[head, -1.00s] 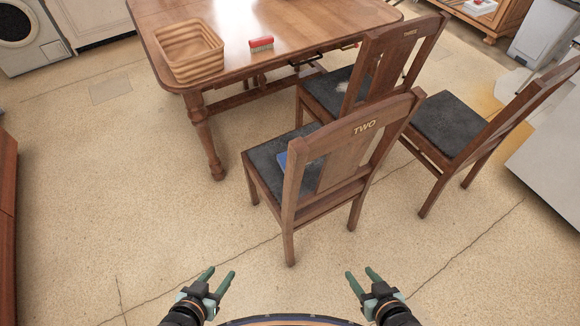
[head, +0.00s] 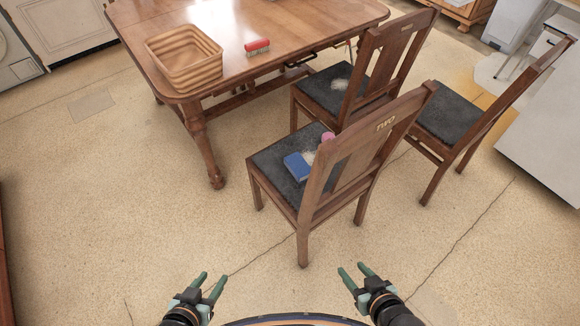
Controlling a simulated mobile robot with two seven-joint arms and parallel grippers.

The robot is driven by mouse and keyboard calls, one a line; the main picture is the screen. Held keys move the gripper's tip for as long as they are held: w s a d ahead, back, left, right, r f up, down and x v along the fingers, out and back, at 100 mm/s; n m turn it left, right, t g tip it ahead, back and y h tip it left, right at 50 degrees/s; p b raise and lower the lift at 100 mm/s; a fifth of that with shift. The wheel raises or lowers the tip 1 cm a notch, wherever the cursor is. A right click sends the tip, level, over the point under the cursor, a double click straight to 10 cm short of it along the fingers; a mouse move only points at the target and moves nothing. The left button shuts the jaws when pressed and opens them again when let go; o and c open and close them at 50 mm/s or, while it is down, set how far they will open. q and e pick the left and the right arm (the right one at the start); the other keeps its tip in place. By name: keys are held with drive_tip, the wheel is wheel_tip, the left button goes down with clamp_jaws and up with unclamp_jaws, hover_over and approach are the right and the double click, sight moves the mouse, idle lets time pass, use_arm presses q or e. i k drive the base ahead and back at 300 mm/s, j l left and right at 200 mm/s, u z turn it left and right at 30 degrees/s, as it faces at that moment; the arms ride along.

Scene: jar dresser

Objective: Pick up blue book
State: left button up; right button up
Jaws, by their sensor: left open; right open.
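The blue book (head: 297,167) lies on the dark seat of the nearest wooden chair (head: 270,160), the one marked TWO on its backrest. Part of the chair back stands close to its right side. My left gripper (head: 212,281) is open and empty above the floor at the bottom left. My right gripper (head: 353,273) is open and empty above the floor at the bottom right. Both grippers are well apart from the book and the chair.
A pink object (head: 327,137) and a pale patch are beside the book. A wooden table (head: 240,85) holds a basket (head: 186,62) and a red brush (head: 257,46). Two more chairs (head: 330,92) (head: 445,125) stand beyond. The floor at left is clear.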

sight(297, 166)
drive_tip(key=i+j+z, duration=0.1)
drive_tip(key=j, duration=0.35)
drive_tip(key=i+j+z, duration=0.15)
drive_tip(key=j, duration=0.3)
drive_tip(key=i+j+z, duration=0.2)
drive_tip(key=j, duration=0.35)
drive_tip(key=i+j+z, duration=0.4)
drive_tip(key=i+j, duration=0.55)
